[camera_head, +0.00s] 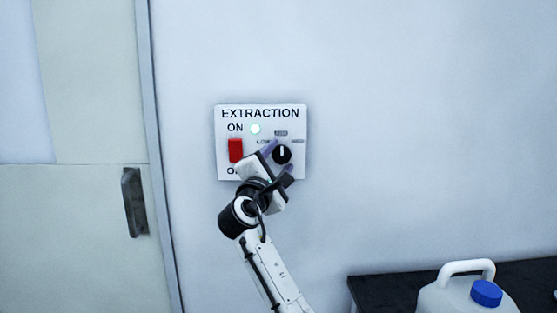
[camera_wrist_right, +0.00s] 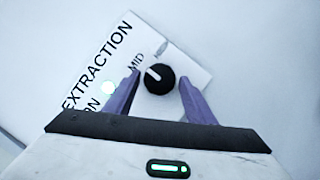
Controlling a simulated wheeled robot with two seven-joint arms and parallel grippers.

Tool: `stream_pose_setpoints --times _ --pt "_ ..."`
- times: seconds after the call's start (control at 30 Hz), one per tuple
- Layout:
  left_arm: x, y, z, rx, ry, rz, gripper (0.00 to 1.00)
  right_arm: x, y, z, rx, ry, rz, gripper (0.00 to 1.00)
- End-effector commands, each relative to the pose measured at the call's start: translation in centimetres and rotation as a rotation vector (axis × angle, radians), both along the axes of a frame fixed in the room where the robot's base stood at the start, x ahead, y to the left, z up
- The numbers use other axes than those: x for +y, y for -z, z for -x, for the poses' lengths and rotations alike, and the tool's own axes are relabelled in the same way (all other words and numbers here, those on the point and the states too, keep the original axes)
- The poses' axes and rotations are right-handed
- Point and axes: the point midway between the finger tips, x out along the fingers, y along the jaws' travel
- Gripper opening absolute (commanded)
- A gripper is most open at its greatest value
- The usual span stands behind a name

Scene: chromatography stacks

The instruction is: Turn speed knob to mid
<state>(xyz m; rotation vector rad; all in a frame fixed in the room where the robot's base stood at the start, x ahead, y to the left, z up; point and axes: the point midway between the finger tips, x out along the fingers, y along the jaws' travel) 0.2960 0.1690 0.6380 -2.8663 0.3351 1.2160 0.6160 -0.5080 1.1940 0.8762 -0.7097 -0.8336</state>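The speed knob (camera_head: 282,154) is a round black dial with a white pointer line, at the right of the white EXTRACTION panel (camera_head: 295,115) on the wall. In the head view its pointer stands about straight up, toward the small MID label. In the right wrist view the knob (camera_wrist_right: 159,78) sits between and just beyond the two purple fingers of my right gripper (camera_wrist_right: 155,95). The fingers are spread, with gaps on both sides of the knob. In the head view my right gripper (camera_head: 279,158) partly covers the panel's lower part. My left gripper is not in view.
A red ON/OFF switch (camera_head: 235,150) is left of the knob, close to my right gripper. A lit indicator (camera_head: 255,129) is above it. A door with a dark handle (camera_head: 134,202) is at left. A white jug (camera_head: 465,295) stands on a dark bench at lower right.

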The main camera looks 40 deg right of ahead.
Motion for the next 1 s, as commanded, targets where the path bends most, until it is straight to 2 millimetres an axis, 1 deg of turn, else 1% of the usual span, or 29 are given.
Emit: stream_pose_setpoints --times 0.27,0.37,0.47,0.8,0.9,1.0 --pt "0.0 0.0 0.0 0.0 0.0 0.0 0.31 0.0 0.0 0.0 0.0 0.0 0.001 0.57" --pt "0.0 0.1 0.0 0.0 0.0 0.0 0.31 0.3 0.1 0.1 0.0 -0.002 0.001 0.57" --pt "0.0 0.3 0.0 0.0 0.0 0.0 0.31 1.3 0.3 0.6 -0.002 -0.003 0.001 0.57" --pt "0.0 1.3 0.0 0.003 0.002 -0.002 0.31 6.7 1.7 3.8 -0.001 -0.003 -0.001 0.57" --pt "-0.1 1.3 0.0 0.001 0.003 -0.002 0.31 7.9 1.8 4.5 -0.001 -0.003 0.0 0.57" --pt "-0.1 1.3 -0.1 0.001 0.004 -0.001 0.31 8.5 2.0 4.9 0.001 -0.002 -0.001 0.57"
